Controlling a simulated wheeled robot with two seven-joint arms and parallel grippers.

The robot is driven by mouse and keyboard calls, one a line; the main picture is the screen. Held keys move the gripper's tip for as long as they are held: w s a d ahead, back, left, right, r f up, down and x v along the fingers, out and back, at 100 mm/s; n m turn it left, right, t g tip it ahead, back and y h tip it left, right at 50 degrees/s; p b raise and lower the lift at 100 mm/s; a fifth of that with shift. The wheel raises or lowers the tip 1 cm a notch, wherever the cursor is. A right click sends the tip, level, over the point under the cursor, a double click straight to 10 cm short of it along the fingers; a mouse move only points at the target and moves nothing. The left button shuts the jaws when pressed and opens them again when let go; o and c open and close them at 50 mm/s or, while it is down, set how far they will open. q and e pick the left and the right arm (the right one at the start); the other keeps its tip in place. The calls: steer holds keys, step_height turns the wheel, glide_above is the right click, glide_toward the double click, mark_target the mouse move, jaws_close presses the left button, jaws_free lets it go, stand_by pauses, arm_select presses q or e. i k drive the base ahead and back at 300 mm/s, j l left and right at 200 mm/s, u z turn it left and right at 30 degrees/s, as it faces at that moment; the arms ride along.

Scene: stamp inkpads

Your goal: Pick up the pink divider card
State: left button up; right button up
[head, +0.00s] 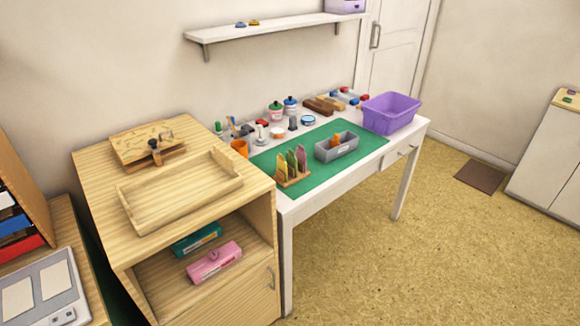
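The pink divider card (301,157) stands upright in a small wooden rack (294,182) on the green mat (262,162), near the left front of the white table. It is the rightmost card. A green card (291,161) and a yellow card (281,167) stand beside it to the left. Neither of my grippers is in the head view.
A grey tray (345,151) with an orange item stands to the right of the rack. A purple bin (391,113) is at the table's right end. A wooden cabinet (262,215) adjoins on the left. The floor in front of the table is clear.

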mark_target(300, 154)
steer(key=i+l+u, duration=0.1)
steer(key=u, duration=0.25)
steer(key=i+l+u, duration=0.1)
steer(key=l+u, duration=0.2)
steer(key=i+l+u, duration=0.1)
steer(key=u, duration=0.25)
